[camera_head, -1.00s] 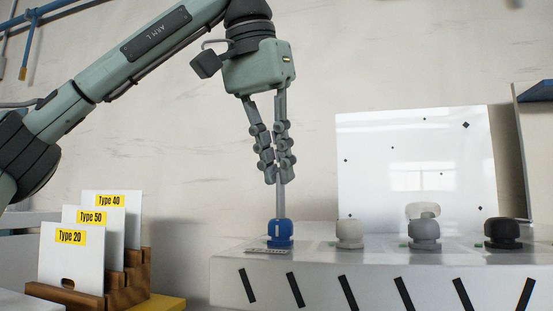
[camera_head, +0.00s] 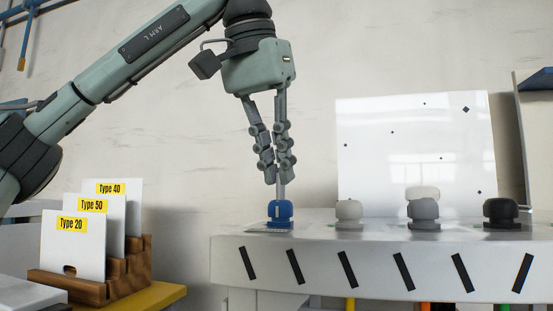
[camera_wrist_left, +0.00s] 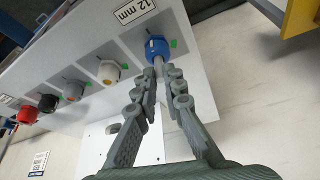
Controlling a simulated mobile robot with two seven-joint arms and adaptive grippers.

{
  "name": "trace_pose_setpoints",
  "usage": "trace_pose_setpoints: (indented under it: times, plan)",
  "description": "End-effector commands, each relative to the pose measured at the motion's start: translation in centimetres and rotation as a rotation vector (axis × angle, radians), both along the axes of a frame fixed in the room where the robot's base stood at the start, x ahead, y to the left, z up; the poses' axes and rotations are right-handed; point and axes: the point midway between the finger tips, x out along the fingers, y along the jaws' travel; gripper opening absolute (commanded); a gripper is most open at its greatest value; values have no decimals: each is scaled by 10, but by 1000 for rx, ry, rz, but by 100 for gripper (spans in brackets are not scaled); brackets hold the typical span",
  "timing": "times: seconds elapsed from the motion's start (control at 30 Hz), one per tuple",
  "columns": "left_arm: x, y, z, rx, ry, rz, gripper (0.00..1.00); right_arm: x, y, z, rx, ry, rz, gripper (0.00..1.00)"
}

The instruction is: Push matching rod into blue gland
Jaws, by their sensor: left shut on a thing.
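The blue gland (camera_head: 280,213) stands at the left end of the white raised panel in the head view. It also shows in the left wrist view (camera_wrist_left: 157,47), by a "12 mm" label. My left gripper (camera_head: 279,179) is right above it, pointing down, shut on a thin grey rod (camera_head: 281,192). The rod is upright, and its lower end is hidden inside the gland's top. A short piece of rod shows between fingertips and gland, also in the wrist view (camera_wrist_left: 158,66). My right gripper is not in view.
White (camera_head: 349,211), grey (camera_head: 424,215) and black (camera_head: 501,213) glands stand to the right along the panel (camera_head: 320,270). A white board (camera_head: 415,150) with small dark marks stands behind. At left, a wooden rack (camera_head: 125,272) holds cards labelled Type 20, 50 and 40.

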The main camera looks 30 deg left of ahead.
Motion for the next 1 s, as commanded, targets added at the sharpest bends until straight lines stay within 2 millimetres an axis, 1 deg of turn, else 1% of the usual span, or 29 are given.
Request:
trace_pose_setpoints:
  times: [0.3,0.33,0.5,0.53,0.83,0.93,1.0]
  plan:
    - [0,0,-9,0,-1,0,0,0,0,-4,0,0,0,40]
    - [0,0,-8,0,-1,0,10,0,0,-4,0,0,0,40]
    - [0,0,-8,0,-1,0,31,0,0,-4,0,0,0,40]
    - [0,0,-8,0,-1,0,33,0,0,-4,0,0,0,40]
    - [-1,0,-7,0,-1,0,33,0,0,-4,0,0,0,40]
    - [-3,0,0,0,-2,0,33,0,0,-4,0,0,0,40]
    - [-7,0,9,1,-4,1,33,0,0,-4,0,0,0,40]
